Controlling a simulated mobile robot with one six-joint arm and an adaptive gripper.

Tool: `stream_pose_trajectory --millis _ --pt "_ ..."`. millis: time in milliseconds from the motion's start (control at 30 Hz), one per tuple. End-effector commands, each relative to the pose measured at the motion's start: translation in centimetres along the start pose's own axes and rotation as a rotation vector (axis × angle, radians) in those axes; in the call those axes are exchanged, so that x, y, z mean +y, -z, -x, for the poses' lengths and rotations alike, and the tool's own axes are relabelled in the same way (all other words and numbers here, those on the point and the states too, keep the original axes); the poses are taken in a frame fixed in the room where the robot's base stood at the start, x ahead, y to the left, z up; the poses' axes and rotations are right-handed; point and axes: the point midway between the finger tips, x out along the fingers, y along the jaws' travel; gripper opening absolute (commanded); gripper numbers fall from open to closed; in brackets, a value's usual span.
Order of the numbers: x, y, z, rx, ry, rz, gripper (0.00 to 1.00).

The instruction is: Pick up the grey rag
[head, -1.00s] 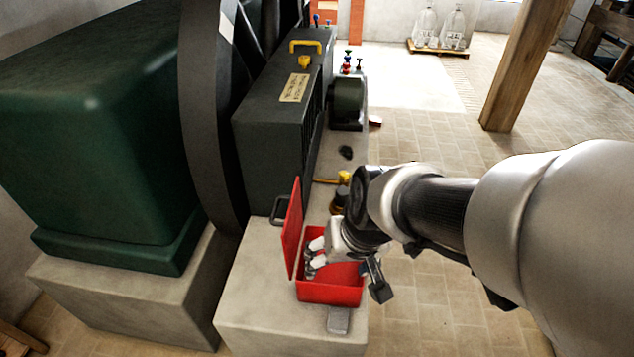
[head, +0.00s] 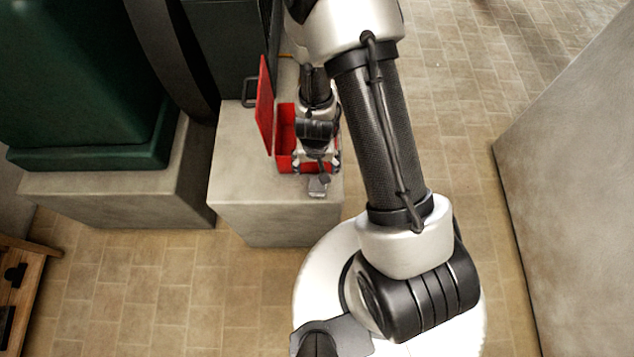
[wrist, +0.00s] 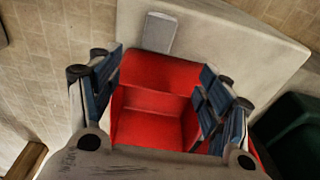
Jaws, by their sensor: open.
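My gripper (head: 316,168) is over the near end of an open red box (head: 285,135), pointing down. In the wrist view the gripper (wrist: 162,78) is open with nothing between its fingers, and the red box (wrist: 155,101) lies below and between them. The part of the box floor that I see is bare. A flat grey oblong piece (head: 318,188) lies on the plinth just outside the box's near side; it also shows in the wrist view (wrist: 160,32). It looks stiff, and I cannot tell that it is cloth. No clear grey rag shows now.
The box's raised red lid (head: 265,105) stands on its left side. The concrete plinth (head: 245,180) has free room at front left. A green machine housing (head: 75,80) stands further left, and a pale wall or block (head: 580,170) at right. Tiled floor lies between.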

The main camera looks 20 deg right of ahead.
Motion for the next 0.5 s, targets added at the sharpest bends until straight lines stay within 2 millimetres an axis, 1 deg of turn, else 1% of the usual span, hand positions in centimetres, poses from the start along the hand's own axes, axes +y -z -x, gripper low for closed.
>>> stream_pose_trajectory --millis 33,300,400,500 --pt "0.0 -0.1 -1.8 -0.002 -0.001 -0.001 0.71" --pt "0.1 -0.2 -7.5 -0.004 0.000 0.000 0.71" --pt "0.1 -0.2 -9.0 -0.003 0.000 -0.001 0.71" --pt "0.1 -0.1 -9.9 -0.001 0.000 -0.001 0.71"
